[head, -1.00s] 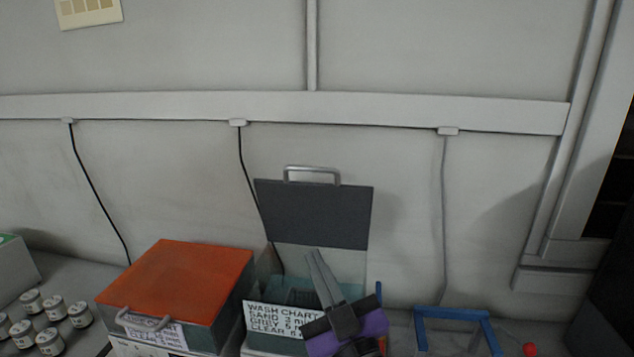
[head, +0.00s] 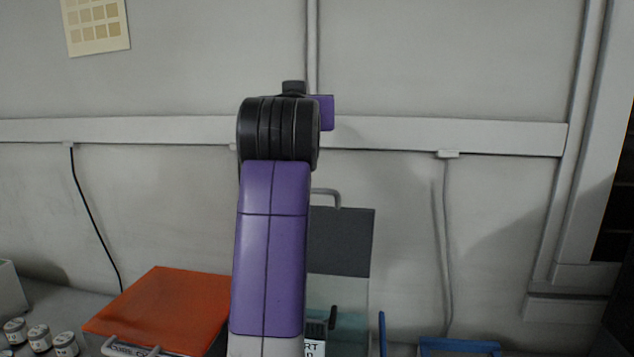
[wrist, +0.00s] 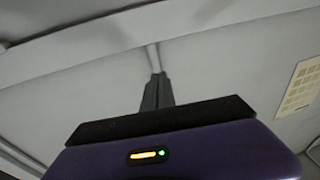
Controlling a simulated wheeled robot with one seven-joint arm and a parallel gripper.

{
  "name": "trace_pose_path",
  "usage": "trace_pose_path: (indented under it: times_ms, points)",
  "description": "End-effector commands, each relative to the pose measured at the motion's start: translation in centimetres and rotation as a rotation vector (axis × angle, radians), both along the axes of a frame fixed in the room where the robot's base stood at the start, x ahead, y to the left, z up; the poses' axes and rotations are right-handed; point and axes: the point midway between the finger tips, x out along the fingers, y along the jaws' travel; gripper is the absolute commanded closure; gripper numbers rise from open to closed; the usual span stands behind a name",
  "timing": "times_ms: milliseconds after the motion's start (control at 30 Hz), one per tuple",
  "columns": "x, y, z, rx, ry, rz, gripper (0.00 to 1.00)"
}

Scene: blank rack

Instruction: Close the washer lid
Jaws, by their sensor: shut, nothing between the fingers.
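The washer is a box with a teal inside (head: 350,328) and a label on its front. Its dark grey lid (head: 345,240) stands open and upright at the back, with a metal handle (head: 328,192) on its top edge. My raised arm hides the left part of the lid and much of the box. In the wrist view my gripper (wrist: 158,78) has its two grey fingers together, with nothing between them and the pale wall behind. In the head view the fingers cannot be made out behind my arm. No contact with the lid shows.
A box with a closed orange lid (head: 160,305) stands left of the washer. Several small jars (head: 40,337) are at the far left. A blue frame (head: 460,346) stands to the right. A pale rail (head: 450,137) crosses the wall behind.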

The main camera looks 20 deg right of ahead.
Motion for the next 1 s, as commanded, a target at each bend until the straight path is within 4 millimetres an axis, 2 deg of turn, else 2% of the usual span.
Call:
trace_pose_path:
  times_ms: [33,133,233,367,467,600,700,833,1000]
  points:
    - [-0.1,-0.2,1.4,0.038,0.023,-0.008,1.0]
    - [-0.3,-0.6,3.0,0.109,0.1,-0.025,1.0]
    - [-0.9,-1.0,3.9,0.174,0.183,-0.038,1.0]
    - [-2.0,-1.2,4.1,0.253,0.312,-0.052,1.0]
    - [-3.0,-1.2,2.9,0.307,0.439,-0.071,1.0]
    - [-4.2,-0.8,-1.0,0.343,0.616,-0.109,1.0]
    - [-5.2,-0.4,-2.8,0.364,0.703,-0.13,1.0]
    - [-6.1,-0.1,-4.0,0.388,0.757,-0.137,1.0]
    - [-5.5,-0.5,-5.0,0.392,0.77,-0.134,1.0]
